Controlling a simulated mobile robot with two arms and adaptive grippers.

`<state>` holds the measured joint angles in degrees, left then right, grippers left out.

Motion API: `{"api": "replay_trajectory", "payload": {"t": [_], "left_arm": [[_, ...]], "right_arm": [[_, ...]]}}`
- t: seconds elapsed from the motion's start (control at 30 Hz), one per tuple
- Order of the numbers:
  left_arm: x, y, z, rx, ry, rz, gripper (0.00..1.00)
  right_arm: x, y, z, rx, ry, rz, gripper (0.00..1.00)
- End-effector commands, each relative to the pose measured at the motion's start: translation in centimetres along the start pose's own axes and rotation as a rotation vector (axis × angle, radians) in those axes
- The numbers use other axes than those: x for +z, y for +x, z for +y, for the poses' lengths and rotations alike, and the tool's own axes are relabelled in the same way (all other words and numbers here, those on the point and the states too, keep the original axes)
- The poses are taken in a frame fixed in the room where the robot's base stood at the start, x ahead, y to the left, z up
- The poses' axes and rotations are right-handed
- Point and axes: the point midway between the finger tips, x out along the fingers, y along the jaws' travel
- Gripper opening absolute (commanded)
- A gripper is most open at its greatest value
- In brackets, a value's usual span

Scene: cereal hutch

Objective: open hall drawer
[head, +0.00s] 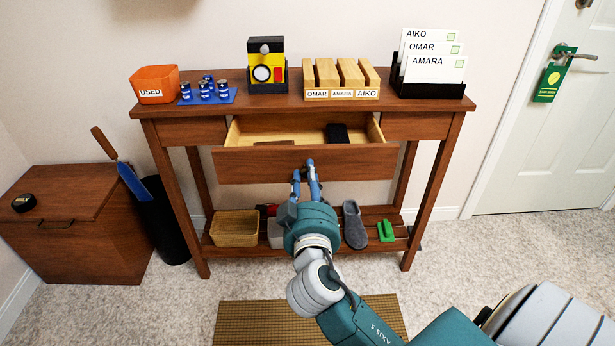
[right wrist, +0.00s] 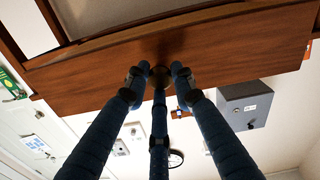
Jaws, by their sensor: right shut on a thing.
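The hall drawer (head: 340,165) stands pulled out of the brown console table (head: 360,103). Its pale inside shows a dark box-like thing (head: 337,133) at the right and a flat brown thing (head: 274,143) toward the left. My right gripper (head: 307,170) is at the middle of the drawer front, shut on the drawer's knob (right wrist: 159,76), which shows between the fingers in the right wrist view. The drawer front also shows there (right wrist: 220,50). The knob is hidden by the fingers in the head view. My left gripper is not in view.
On the tabletop are an orange bin (head: 155,84), small blue cans (head: 205,89), a yellow-black device (head: 266,65), wooden blocks (head: 342,76) and name cards (head: 432,55). The lower shelf holds a basket (head: 235,228), a grey slipper (head: 354,225) and a green thing (head: 386,231). A chest (head: 70,240) stands left.

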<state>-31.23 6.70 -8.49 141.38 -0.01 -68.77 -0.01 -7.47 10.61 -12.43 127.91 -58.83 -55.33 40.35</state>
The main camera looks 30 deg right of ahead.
Motion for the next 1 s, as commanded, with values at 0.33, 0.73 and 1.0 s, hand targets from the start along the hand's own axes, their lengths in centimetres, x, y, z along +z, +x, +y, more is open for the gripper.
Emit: {"api": "replay_trajectory", "payload": {"t": [0.33,0.73,1.0], "left_arm": [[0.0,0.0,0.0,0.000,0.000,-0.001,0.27],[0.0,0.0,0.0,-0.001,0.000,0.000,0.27],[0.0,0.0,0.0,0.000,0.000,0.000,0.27]], "right_arm": [[0.1,0.0,0.0,0.000,0.000,-0.002,0.44],[0.3,-4.9,0.0,-0.001,0.004,-0.009,0.44],[0.3,-10.1,0.0,-0.001,0.000,-0.008,0.44]]}}
